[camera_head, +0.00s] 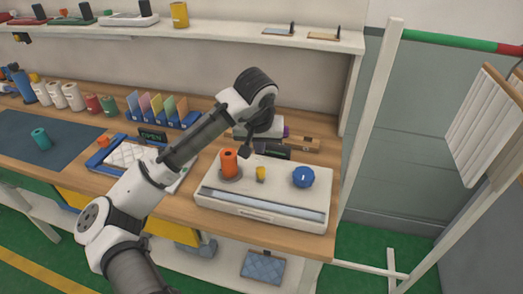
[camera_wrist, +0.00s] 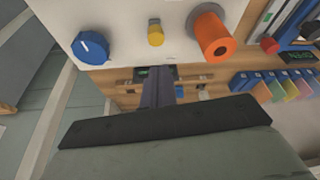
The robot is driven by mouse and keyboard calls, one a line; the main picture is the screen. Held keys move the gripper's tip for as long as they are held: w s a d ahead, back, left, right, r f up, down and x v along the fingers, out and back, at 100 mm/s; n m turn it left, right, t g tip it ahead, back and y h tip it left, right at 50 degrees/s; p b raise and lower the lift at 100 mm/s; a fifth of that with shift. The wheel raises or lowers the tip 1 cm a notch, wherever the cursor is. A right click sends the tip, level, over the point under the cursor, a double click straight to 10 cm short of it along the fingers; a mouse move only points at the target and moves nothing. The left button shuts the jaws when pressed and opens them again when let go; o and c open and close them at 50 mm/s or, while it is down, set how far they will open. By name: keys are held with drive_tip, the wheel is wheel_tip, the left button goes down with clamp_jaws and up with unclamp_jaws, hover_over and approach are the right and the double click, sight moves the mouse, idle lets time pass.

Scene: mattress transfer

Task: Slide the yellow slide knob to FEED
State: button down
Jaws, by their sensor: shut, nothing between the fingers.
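The yellow slide knob (camera_head: 261,174) stands on top of a white machine (camera_head: 225,196), between an orange spool and a blue dial. It also shows in the wrist view (camera_wrist: 156,34) at the top middle. My gripper (camera_head: 245,153) is shut and empty near the machine's back edge, behind and slightly left of the knob. In the wrist view its closed fingers (camera_wrist: 158,75) point toward the knob, with a gap between them. No FEED marking can be read in either view.
The orange spool (camera_head: 229,162) stands close left of my gripper. The blue dial (camera_head: 303,177) is right of the knob. A dark sign (camera_head: 274,152) stands behind the machine. Left are a blue-framed tray (camera_head: 100,163) and colored cards (camera_head: 157,106). The bench ends right of the machine.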

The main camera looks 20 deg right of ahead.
drive_tip(key=shift+s+r, duration=0.1)
drive_tip(key=shift+r, duration=0.55)
